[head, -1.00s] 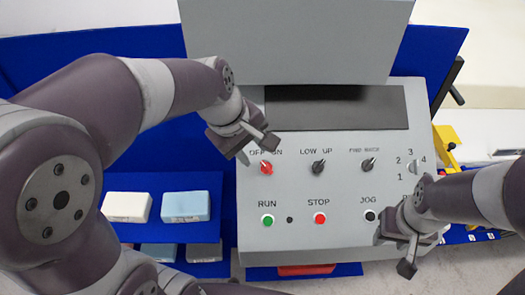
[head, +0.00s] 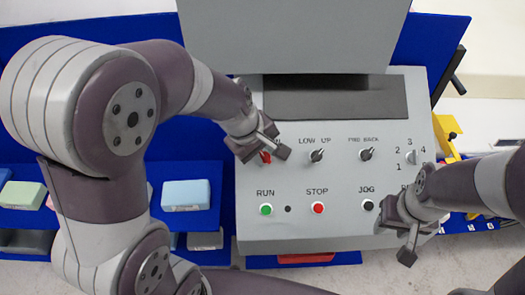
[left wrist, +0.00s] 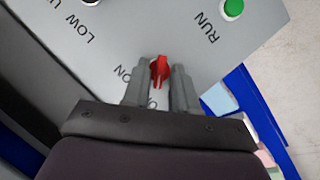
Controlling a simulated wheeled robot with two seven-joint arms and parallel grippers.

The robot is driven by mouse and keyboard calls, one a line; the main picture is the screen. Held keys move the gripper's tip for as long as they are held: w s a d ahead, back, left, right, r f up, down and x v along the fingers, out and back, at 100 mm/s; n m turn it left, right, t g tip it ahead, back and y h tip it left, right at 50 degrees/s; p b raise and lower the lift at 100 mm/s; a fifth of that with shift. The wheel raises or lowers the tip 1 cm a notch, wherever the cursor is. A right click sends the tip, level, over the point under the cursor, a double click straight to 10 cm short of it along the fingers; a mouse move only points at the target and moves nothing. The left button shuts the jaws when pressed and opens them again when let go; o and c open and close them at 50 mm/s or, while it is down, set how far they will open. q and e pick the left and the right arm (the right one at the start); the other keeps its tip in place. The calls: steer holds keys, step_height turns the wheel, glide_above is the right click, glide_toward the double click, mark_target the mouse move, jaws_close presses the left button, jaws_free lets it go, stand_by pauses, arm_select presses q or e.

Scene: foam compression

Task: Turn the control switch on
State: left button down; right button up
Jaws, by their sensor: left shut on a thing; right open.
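The control switch is a red rotary knob (head: 265,158) at the upper left of the grey control panel (head: 330,225), partly hidden by my left gripper in the head view. In the left wrist view the red knob (left wrist: 159,70) sits between the two fingers, with the letters ON beside it. My left gripper (head: 268,150) is at the knob and shut on it; it also shows in the left wrist view (left wrist: 160,80). My right gripper (head: 408,240) is open and empty by the panel's lower right corner.
Black LOW UP (head: 317,155) and FWD BACK (head: 366,154) knobs stand right of the red one. Below are the green RUN button (head: 266,209), red STOP button (head: 318,208) and black JOG button (head: 367,205). Foam blocks (head: 186,194) lie on blue shelves to the left.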

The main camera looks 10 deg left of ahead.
arm_select(q)
steer(key=shift+r+m+g+p, duration=0.15)
steer(key=shift+m+g+p, duration=0.2)
steer(key=shift+p, duration=0.35)
steer(key=m+y+p, duration=0.1)
steer(key=m+p, duration=0.2)
steer(key=shift+d+r+g+p, duration=0.1)
steer(key=shift+d+g+p, duration=0.05)
steer(key=shift+g+p, duration=0.2)
steer(key=shift+w+d+m+y+p, duration=0.1)
steer(key=shift+m+y+p, duration=0.65)
steer(key=shift+m, duration=0.4)
steer(key=shift+f+m+g+y, duration=0.25)
steer(key=shift+m+g, duration=0.15)
steer(key=shift+m, duration=0.4)
steer(key=shift+d+m+y, duration=0.15)
steer(key=shift+m+y, duration=0.25)
steer(key=shift+m, duration=0.4)
steer(key=m+y, duration=0.1)
steer(key=m, duration=0.1)
steer(key=m+y+b, duration=0.1)
steer(key=m, duration=0.1)
steer(key=shift+d+f+m, duration=0.15)
steer(key=shift+m, duration=0.25)
